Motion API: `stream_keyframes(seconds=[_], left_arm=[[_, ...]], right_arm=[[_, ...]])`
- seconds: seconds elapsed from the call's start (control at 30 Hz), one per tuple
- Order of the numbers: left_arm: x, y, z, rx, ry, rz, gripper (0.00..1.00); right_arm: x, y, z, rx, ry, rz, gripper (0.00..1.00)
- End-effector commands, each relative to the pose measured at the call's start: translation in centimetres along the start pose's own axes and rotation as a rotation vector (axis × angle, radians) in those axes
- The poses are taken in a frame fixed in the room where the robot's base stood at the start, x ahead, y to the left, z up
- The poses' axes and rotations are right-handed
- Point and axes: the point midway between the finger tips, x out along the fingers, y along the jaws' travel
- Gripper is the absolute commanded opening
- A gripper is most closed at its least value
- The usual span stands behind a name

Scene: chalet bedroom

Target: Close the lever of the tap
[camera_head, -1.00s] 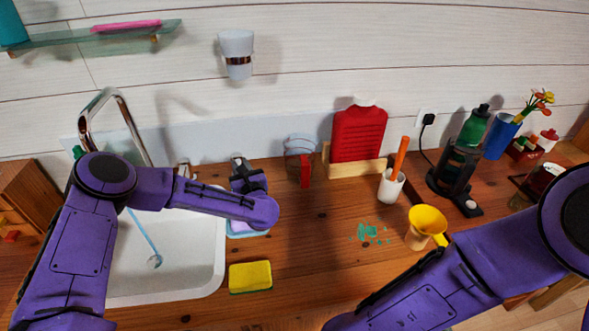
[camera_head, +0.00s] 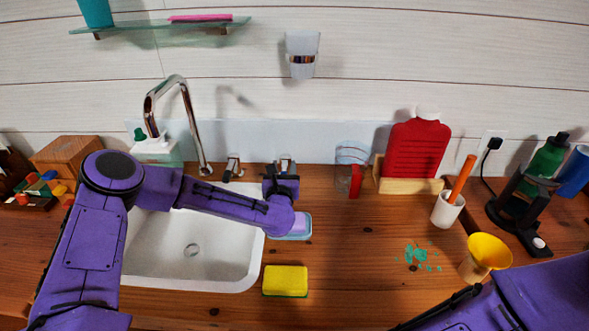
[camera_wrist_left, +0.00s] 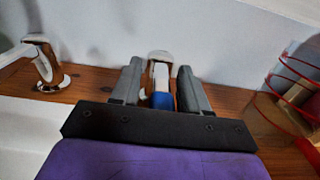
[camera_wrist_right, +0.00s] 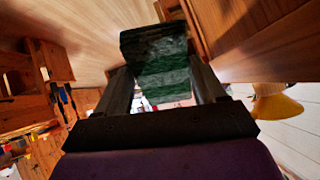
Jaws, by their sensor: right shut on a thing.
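The chrome tap spout (camera_head: 185,110) rises behind the white sink (camera_head: 255,262). Two chrome levers stand on the counter to its right. The nearer-to-spout lever (camera_head: 232,167) stands free and also shows in the left wrist view (camera_wrist_left: 45,62). The other lever, with a blue mark (camera_wrist_left: 160,75), is between the fingers of my left gripper (camera_wrist_left: 160,86), with small gaps beside it. My left gripper is open and partly hides this lever in the head view. My right gripper (camera_wrist_right: 165,92) is shut on a dark green marbled block (camera_wrist_right: 158,62).
A soap dish with a lilac bar (camera_head: 300,226) and a yellow sponge (camera_head: 285,281) lie right of the sink. A wire-framed glass holder (camera_head: 350,168), red bottle (camera_head: 413,150) and yellow funnel (camera_head: 488,253) stand farther right. Mid-counter is mostly clear.

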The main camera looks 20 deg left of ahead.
Motion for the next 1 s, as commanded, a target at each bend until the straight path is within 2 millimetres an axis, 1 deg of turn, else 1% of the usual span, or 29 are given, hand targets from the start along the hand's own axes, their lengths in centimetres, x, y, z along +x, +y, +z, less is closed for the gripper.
stream_keyframes(seconds=[0.13, 0.2, 0.27, 0.37, 0.4, 0.6, 0.8, 0.9, 1.0], left_arm=[[0.0, 0.0, 0.1, -0.001, 0.000, 0.000, 0.45], [0.0, 0.0, 0.5, -0.002, -0.002, 0.001, 0.45], [0.1, 0.0, 1.3, -0.004, -0.003, 0.002, 0.45], [-0.1, 0.1, 3.6, -0.006, -0.005, 0.000, 0.45], [-1.1, 0.0, 4.3, -0.007, -0.004, -0.002, 0.45], [-5.0, -0.3, 8.9, -0.005, -0.005, -0.003, 0.45], [-10.2, -0.6, 11.0, -0.002, -0.003, -0.003, 0.45], [-12.1, -0.7, 12.0, -0.002, -0.003, -0.003, 0.45], [-13.4, -0.8, 12.6, -0.002, -0.002, -0.001, 0.45]], right_arm=[[0.0, 0.0, 0.0, 0.000, 0.000, 0.000, 0.45], [0.1, 0.0, 0.0, 0.000, 0.000, 0.000, 0.45], [0.1, 0.1, 0.1, 0.000, 0.000, 0.000, 0.45], [0.3, 0.1, 0.4, 0.000, 0.000, 0.000, 0.45], [0.5, 0.2, 0.6, 0.000, 0.000, 0.000, 0.45], [1.0, 0.3, 1.3, 0.000, 0.000, 0.000, 0.45], [1.8, 0.6, 2.4, 0.000, 0.000, 0.000, 0.45], [2.1, 0.7, 2.7, 0.000, 0.000, 0.000, 0.45], [2.2, 0.7, 2.8, 0.000, 0.000, 0.000, 0.45]])
